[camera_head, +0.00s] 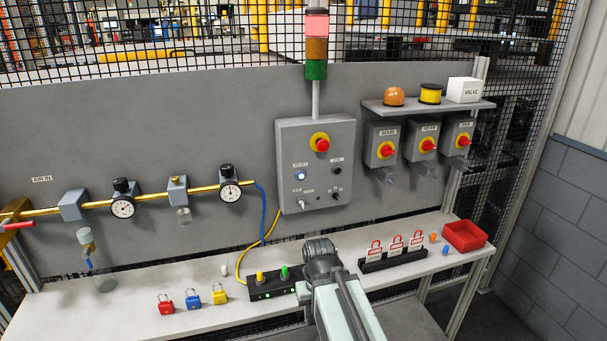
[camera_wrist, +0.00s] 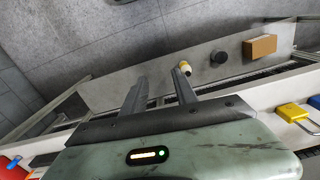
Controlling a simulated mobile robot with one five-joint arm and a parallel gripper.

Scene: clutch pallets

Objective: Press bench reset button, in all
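A grey control box (camera_head: 316,150) is mounted on the back panel above the bench. On its left side is a round, blue-white lit button (camera_head: 301,176) under a small label that seems to read RESET. A red emergency knob on a yellow ring (camera_head: 320,142) sits above it. My arm reaches up from the bottom, its end in front of the bench and below the box. In the wrist view my gripper (camera_wrist: 161,77) has its two fingers apart with nothing between them. The lit button is not identifiable in the wrist view.
A black block with yellow and green knobs (camera_head: 273,284) lies on the bench (camera_head: 130,312) beside my arm. Padlocks (camera_head: 193,299), a tag rack (camera_head: 393,258) and a red bin (camera_head: 465,236) stand nearby. A signal tower (camera_head: 317,45) glows red above the box.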

